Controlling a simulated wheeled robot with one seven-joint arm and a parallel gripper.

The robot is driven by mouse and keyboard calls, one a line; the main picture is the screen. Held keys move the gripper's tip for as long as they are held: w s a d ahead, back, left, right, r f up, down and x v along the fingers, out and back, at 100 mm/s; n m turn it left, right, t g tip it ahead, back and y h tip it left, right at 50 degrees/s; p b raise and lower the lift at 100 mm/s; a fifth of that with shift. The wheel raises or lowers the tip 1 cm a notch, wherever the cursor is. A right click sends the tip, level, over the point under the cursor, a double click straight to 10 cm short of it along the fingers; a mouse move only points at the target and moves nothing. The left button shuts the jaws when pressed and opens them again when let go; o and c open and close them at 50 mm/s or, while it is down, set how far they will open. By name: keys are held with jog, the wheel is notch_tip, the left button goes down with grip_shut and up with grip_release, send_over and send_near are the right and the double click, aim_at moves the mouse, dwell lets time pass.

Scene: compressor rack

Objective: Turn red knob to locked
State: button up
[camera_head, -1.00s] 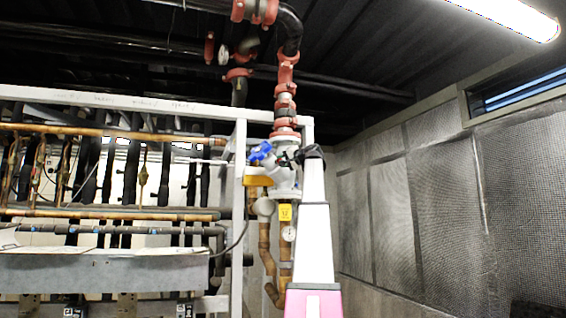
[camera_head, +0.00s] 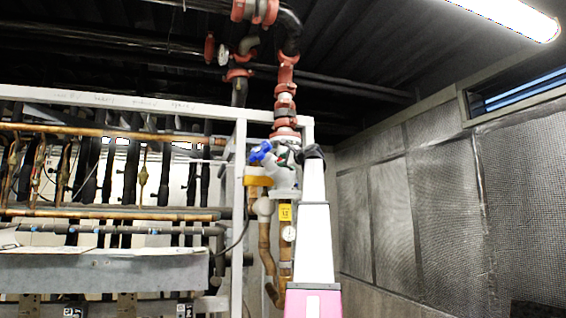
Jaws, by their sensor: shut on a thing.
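My gripper (camera_head: 297,155) is small and dark in the view, at the top of my white arm, beside a pale valve body (camera_head: 284,176). It is shut on a small part at the valve's right side. That part is hidden by the fingers and too small to tell apart. I cannot make out a red knob there or read any locked mark. A blue knob (camera_head: 260,152) sits on the left of the valve, apart from my gripper.
Red pipe couplings (camera_head: 285,112) rise above the valve. A white frame post (camera_head: 239,200) stands left of it, with copper pipes and a yellow tag (camera_head: 285,212) below. Meshed wall panels (camera_head: 400,205) are at the right, with free room before them.

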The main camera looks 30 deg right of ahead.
jog(key=shift+f+m, duration=0.1)
jog(key=shift+m, duration=1.2)
jog(key=o, duration=0.9)
jog(key=v, duration=1.1)
jog(key=shift+w+f, duration=0.1)
